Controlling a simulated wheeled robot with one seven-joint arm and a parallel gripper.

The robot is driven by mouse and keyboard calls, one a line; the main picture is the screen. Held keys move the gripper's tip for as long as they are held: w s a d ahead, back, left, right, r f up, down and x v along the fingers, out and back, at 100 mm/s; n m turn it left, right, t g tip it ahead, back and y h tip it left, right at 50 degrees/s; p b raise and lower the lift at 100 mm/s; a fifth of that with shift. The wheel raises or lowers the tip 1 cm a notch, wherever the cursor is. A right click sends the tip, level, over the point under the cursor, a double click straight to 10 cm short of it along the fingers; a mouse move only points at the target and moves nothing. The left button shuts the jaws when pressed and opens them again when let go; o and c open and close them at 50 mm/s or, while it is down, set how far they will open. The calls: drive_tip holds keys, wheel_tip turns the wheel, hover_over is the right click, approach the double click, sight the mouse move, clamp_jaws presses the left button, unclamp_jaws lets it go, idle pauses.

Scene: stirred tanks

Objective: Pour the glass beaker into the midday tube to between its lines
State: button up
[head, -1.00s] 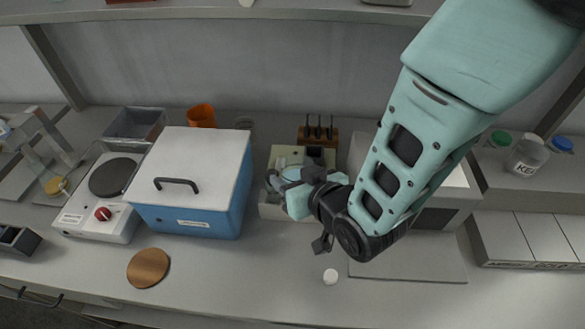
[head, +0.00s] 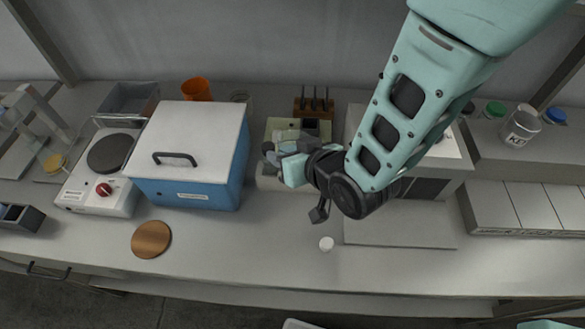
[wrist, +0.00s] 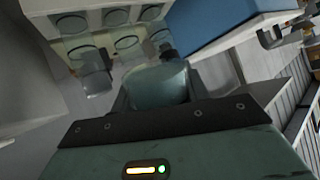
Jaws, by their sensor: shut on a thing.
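My gripper (wrist: 160,105) is shut on the glass beaker (wrist: 160,84), a see-through grey-teal vessel seen close up in the wrist view. In the head view my gripper (head: 285,165) is at the front of a pale beige rack (head: 270,181), left of the middle, and partly covers it. The wrist view shows the rack (wrist: 52,25) with several round openings, beyond the beaker. A clear glass tube (wrist: 96,76) stands out near it, left of the beaker and apart from it. I cannot read which tube is midday. Its lines and the liquid levels are not clear.
A blue box with a white lid (head: 182,185) stands close left of the rack. A hot plate (head: 95,185) is further left. A grey machine (head: 430,188) is on the right behind my arm. A white cap (head: 326,244) and a brown disc (head: 151,239) lie on the front bench.

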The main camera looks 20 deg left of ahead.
drive_tip(key=shift+r+p, duration=0.15)
drive_tip(key=shift+p, duration=0.25)
drive_tip(key=shift+s+g, duration=0.1)
drive_tip(key=shift+g, duration=0.2)
drive_tip(key=shift+s+d+m+g+h+p, duration=0.15)
drive_tip(key=shift+m+g+h+p, duration=0.35)
drive_tip(key=shift+p, duration=0.45)
idle(0.9)
drive_tip(key=shift+s+g+h+p, duration=0.2)
drive_tip(key=shift+g+h+p, duration=0.2)
drive_tip(key=shift+g+p, duration=0.4)
idle(1.1)
drive_tip(key=shift+s+d+f+m+g+h+p, duration=0.15)
drive_tip(key=shift+m+g+h+p, duration=0.15)
drive_tip(key=shift+g+p, duration=0.4)
drive_tip(key=shift+s+a+f+m+g+h+p, duration=0.15)
drive_tip(key=shift+m+g+h+p, duration=0.15)
drive_tip(key=shift+g+p, duration=0.4)
idle(2.2)
